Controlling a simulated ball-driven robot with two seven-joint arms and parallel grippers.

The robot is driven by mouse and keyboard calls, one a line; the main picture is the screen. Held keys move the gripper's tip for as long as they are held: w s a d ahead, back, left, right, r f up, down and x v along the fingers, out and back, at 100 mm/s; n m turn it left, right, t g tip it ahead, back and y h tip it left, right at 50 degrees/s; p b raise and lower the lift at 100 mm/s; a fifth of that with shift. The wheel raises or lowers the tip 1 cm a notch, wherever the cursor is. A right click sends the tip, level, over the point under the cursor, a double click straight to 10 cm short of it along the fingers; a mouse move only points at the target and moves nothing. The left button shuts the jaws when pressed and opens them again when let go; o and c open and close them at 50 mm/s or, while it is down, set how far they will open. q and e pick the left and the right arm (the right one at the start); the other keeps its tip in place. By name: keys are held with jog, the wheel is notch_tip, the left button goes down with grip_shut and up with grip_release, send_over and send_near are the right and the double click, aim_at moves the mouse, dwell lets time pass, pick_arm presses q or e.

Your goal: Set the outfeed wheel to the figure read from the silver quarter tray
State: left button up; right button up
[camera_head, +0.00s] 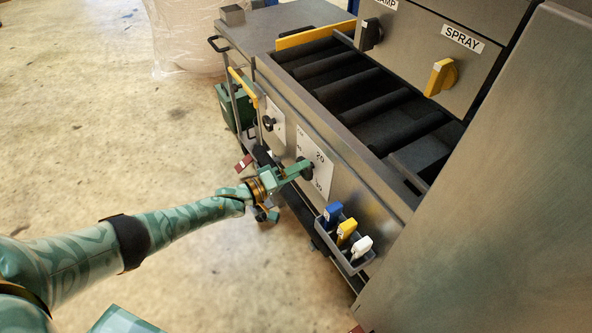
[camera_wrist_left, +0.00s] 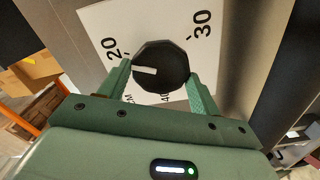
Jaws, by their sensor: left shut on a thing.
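The dial plate (camera_head: 318,148) with a dark round wheel (camera_head: 307,174) is on the machine's side panel; I cannot tell from its markings whether it is the outfeed one. In the left wrist view the wheel (camera_wrist_left: 163,62) has a white pointer mark facing left, between the 20 and a partly hidden lower label. The plate (camera_wrist_left: 185,22) also shows 30 and a partly covered 40. My left gripper (camera_head: 302,170) is shut on the wheel, one finger on each side. I see no silver quarter tray in either view. My right gripper is not in view.
A second dial plate (camera_head: 278,125) with a dark knob sits further left. A grey holder (camera_head: 347,256) with blue, yellow and white-topped items hangs at the right. Above are dark rollers (camera_head: 345,78) and a yellow SPRAY knob (camera_head: 441,77). The floor at left is mostly clear.

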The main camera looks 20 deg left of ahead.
pick_arm(q)
jog(key=shift+s+f, duration=0.1)
jog(key=shift+f, duration=0.1)
jog(key=o, duration=0.9)
jog(key=shift+r, duration=0.1)
jog(key=p+v, duration=0.3)
jog(key=v, duration=1.3)
jog(key=shift+s+a+p, duration=0.1)
jog(key=shift+a+p, duration=0.05)
jog(key=shift+p, duration=0.15)
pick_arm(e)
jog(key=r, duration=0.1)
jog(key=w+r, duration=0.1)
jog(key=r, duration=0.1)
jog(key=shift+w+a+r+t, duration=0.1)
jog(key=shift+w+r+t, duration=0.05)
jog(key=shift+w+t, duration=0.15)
